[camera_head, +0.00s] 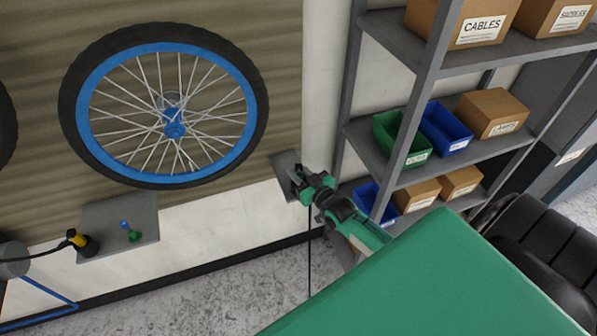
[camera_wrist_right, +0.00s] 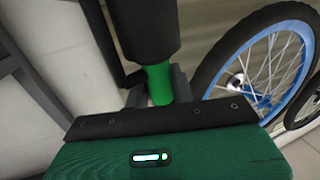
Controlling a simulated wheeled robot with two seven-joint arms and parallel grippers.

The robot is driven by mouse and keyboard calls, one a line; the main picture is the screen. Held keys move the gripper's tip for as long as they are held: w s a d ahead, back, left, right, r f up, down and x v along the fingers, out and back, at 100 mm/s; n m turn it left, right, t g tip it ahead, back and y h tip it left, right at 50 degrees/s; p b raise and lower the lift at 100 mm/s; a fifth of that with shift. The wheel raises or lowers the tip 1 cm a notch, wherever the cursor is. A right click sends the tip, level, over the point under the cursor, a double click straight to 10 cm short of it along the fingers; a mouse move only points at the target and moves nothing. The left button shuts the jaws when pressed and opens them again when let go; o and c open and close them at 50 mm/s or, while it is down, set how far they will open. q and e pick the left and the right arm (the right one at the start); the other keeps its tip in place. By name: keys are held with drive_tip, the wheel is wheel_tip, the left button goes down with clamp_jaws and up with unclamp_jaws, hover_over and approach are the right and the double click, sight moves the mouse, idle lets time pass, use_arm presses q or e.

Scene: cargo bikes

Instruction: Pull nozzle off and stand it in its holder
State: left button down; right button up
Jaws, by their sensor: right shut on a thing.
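My right gripper (camera_head: 300,181) is at the small grey wall shelf (camera_head: 284,166) right of the wheel. In the right wrist view its grey fingers (camera_wrist_right: 158,91) are shut on the green part (camera_wrist_right: 158,78) of a dark, thick cylindrical piece (camera_wrist_right: 142,30), which looks like the nozzle. A thin black line (camera_head: 309,255), perhaps its hose, hangs below the gripper. Whether the nozzle is still attached, and which part is its holder, I cannot tell; the gripper hides the contact in the head view. My left gripper is not in view.
A blue-rimmed wheel (camera_head: 176,130) hangs on the wall, left of the gripper. A grey shelf (camera_head: 140,208) holds a yellow-and-black hose fitting (camera_head: 76,238) and small blue and green pieces (camera_head: 133,235). A metal rack (camera_head: 378,168) with bins and boxes stands close on the right.

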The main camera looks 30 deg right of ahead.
drive_tip(key=shift+f, duration=0.3)
drive_tip(key=o, duration=1)
drive_tip(key=shift+o, duration=0.7)
drive_tip(key=shift+s, duration=0.15)
drive_tip(key=s+p, duration=0.3)
drive_tip(key=s, duration=0.6)
drive_tip(key=shift+s+d+p, duration=0.35)
drive_tip(key=shift+s+p, duration=0.05)
drive_tip(key=shift+r, duration=0.1)
